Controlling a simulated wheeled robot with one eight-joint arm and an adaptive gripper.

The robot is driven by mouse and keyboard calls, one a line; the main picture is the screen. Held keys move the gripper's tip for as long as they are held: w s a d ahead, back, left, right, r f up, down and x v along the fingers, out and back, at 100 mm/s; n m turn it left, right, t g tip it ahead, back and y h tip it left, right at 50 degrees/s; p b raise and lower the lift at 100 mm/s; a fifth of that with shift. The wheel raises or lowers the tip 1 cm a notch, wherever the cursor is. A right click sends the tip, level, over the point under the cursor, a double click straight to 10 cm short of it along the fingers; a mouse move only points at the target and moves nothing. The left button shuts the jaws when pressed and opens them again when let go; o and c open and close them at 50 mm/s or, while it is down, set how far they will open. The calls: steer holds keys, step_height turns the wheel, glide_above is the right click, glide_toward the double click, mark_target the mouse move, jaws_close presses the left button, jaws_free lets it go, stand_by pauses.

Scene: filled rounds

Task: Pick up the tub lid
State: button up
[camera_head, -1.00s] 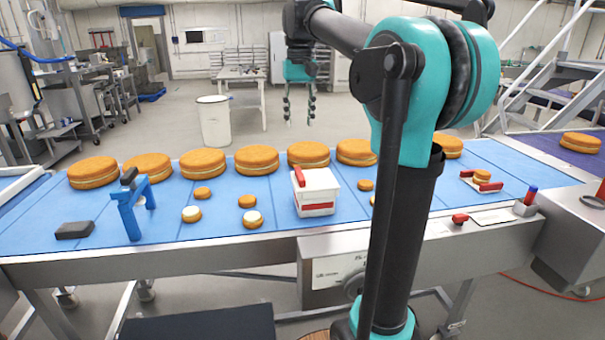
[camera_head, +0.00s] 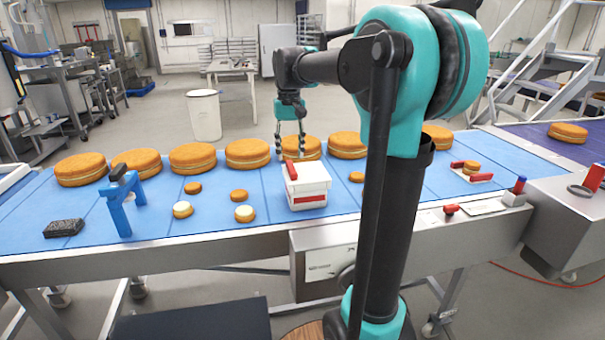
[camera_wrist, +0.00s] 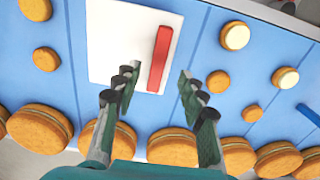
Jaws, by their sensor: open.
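The tub (camera_head: 308,200) is white with a red label and stands upright on the blue belt. Its white tub lid (camera_head: 313,173) is on top, with a red bar-shaped handle (camera_head: 291,173) at the lid's left side. In the wrist view the lid (camera_wrist: 115,45) lies beyond the fingers, and its red handle (camera_wrist: 159,58) shows in line with the gap between them. My gripper (camera_head: 290,150) is open and empty, above and just behind the lid, pointing down. In the wrist view, my gripper (camera_wrist: 158,82) has its fingers spread either side of the handle's line, apart from it.
Large round cakes (camera_head: 193,157) line the belt's back edge. Small rounds (camera_head: 239,195), some white-topped, lie left of the tub. A blue stand (camera_head: 124,205) and a dark block (camera_head: 64,228) are further left. A red-ended tray (camera_head: 471,174) is at right. Bare belt (camera_head: 215,220) lies in front.

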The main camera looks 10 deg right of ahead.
mark_target(291, 166)
steer(key=shift+d+f, duration=0.1)
steer(key=shift+f, duration=2.2)
jaws_close()
